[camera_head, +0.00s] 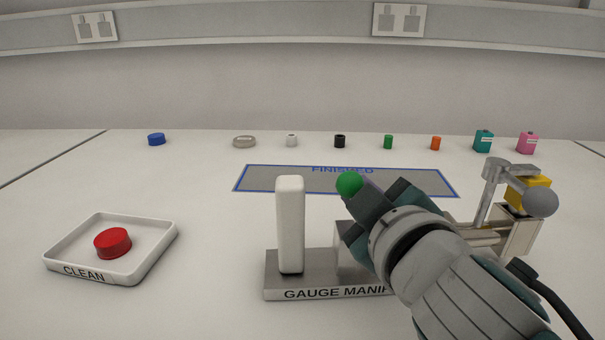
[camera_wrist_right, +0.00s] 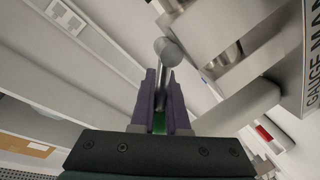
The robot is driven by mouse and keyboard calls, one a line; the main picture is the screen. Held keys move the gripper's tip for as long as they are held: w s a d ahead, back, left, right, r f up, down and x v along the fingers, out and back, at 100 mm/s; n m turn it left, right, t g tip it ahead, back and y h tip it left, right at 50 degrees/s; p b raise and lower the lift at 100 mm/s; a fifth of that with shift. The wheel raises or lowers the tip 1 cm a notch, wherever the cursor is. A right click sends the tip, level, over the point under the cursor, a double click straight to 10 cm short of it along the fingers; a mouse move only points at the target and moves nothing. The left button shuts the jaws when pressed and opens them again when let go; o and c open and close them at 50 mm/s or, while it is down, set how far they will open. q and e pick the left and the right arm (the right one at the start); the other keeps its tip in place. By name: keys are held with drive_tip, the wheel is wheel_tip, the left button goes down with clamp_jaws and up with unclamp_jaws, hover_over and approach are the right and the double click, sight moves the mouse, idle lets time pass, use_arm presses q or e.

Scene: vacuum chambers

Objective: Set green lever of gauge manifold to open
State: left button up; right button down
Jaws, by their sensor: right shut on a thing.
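The gauge manifold (camera_head: 315,290) has a grey metal base with a label partly hidden by my right arm. A tall white post (camera_head: 290,225) stands on its left part. The green lever's round green knob (camera_head: 349,184) shows just past my right gripper's fingers in the head view. My right gripper (camera_head: 362,212) comes in from the lower right and is shut on the green lever. In the right wrist view, a bit of green (camera_wrist_right: 158,122) and a grey rod show between the fingers (camera_wrist_right: 163,80), with a grey round hub (camera_wrist_right: 168,50) beyond. My left gripper is out of view.
A white tray (camera_head: 60,262) labelled CLEAN holds a red cap (camera_head: 112,243) at the left. A FINISHED mat (camera_head: 255,178) lies behind the manifold. Small coloured parts line the back. A fixture with a grey ball (camera_head: 540,202) and yellow block (camera_head: 537,186) stands right of my arm.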

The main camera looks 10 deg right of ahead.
drive_tip(key=shift+r, duration=0.15)
drive_tip(key=c, duration=0.9)
unclamp_jaws()
drive_tip(key=shift+w, duration=0.1)
drive_tip(key=shift+s, duration=0.55)
drive_tip(key=s, duration=0.3)
drive_tip(key=s+r, duration=0.1)
drive_tip(key=s, duration=0.4)
drive_tip(key=shift+s+a+r+p, duration=0.15)
drive_tip(key=shift+s+a+p, duration=0.05)
drive_tip(key=shift+s+p, duration=0.2)
